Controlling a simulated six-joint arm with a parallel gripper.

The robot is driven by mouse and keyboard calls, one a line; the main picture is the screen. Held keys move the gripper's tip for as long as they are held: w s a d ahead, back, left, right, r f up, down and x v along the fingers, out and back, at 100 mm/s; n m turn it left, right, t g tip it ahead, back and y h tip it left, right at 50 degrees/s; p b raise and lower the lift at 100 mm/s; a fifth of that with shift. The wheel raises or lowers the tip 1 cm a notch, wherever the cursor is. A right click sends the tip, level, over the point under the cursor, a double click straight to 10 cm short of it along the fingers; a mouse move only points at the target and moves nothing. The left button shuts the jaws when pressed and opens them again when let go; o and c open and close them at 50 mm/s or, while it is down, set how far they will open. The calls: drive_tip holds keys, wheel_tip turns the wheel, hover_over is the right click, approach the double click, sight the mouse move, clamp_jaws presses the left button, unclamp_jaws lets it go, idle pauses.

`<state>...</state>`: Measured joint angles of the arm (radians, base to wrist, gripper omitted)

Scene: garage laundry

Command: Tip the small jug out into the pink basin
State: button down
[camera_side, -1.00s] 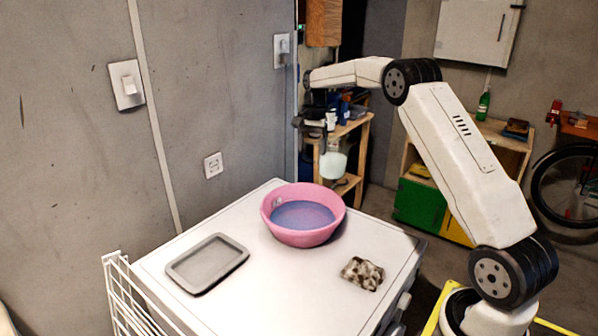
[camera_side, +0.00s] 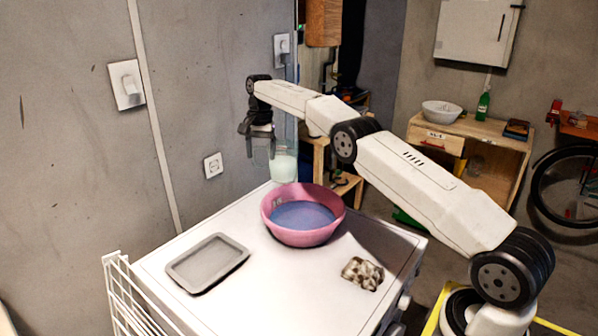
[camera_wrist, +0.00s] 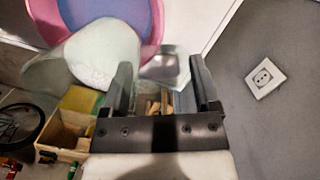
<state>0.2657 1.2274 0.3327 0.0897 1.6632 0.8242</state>
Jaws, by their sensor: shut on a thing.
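The small jug (camera_side: 284,168) is pale, whitish green and partly see-through. It hangs above the far edge of the white machine top, behind the pink basin (camera_side: 304,238), and looks roughly upright in the side view. My gripper (camera_side: 261,141) is shut on it at its left side; the exact grip is hard to make out. In the wrist view the jug (camera_wrist: 98,55) lies left of and beyond the fingers of my gripper (camera_wrist: 163,82), partly covering the basin (camera_wrist: 155,30). The basin stands on the machine top, with a flat blue-violet area inside.
A grey tray (camera_side: 208,263) lies left of the basin on the white machine top (camera_side: 270,290). A mottled brown-and-white object (camera_side: 362,273) lies to the right. A white wire rack (camera_side: 128,295) stands at the front left. The grey wall (camera_side: 220,100) is close behind my gripper.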

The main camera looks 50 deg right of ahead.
sight(292, 145)
drive_tip(key=shift+w+a, duration=0.2)
drive_tip(key=shift+a, duration=0.35)
drive_tip(key=shift+d+t, duration=0.1)
drive_tip(key=shift+t, duration=0.2)
drive_tip(key=shift+t+y, duration=0.6)
drive_tip(key=shift+t, duration=0.2)
